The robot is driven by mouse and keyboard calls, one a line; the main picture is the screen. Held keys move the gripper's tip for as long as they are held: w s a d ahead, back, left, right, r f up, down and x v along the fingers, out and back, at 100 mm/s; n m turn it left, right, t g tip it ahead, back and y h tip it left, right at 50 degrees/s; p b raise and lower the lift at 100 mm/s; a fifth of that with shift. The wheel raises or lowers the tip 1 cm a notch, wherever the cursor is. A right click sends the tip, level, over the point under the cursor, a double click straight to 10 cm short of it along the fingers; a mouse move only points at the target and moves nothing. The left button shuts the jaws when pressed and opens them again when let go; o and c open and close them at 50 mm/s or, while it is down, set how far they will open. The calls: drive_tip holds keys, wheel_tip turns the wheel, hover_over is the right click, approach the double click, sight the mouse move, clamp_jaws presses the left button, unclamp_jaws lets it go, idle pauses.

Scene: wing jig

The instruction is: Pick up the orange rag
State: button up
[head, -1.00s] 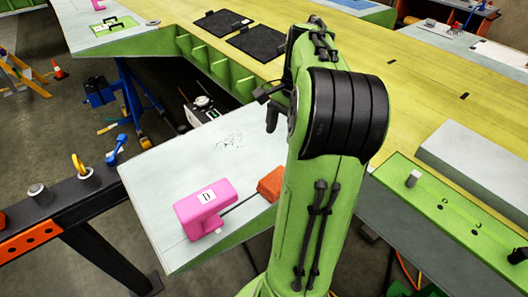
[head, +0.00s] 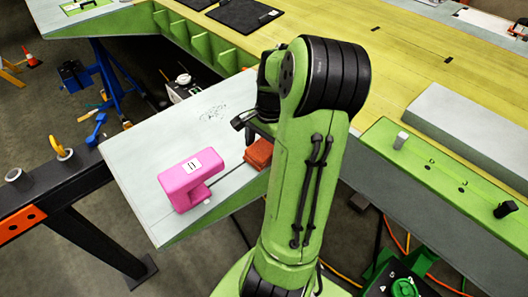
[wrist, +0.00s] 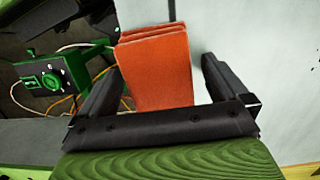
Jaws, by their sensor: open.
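The orange rag (head: 259,153) is a folded, layered block lying on the pale grey panel (head: 150,145). In the head view my arm hides its right part. In the wrist view the rag (wrist: 158,68) stands out between the two black fingers of my gripper (wrist: 165,85). The fingers are apart, with a gap on the right side of the rag and the left finger close to its left edge. I cannot tell whether the left finger touches it. In the head view my gripper (head: 250,125) is partly hidden behind my arm, just above the rag.
A pink block tool (head: 183,185) stands on the panel left of the rag. A dark rail (head: 70,195) runs along the panel's left edge. A green control box (wrist: 48,82) with cables is beyond the panel edge. The large yellow-green wing surface (head: 385,60) lies behind.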

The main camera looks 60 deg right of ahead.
sight(264, 147)
drive_tip(key=shift+a+r, duration=0.1)
drive_tip(key=shift+c, duration=0.3)
drive_tip(key=c, duration=1)
wheel_tip(264, 147, up, 10)
drive_tip(key=shift+r+p, duration=0.1)
drive_tip(key=shift+p, duration=0.85)
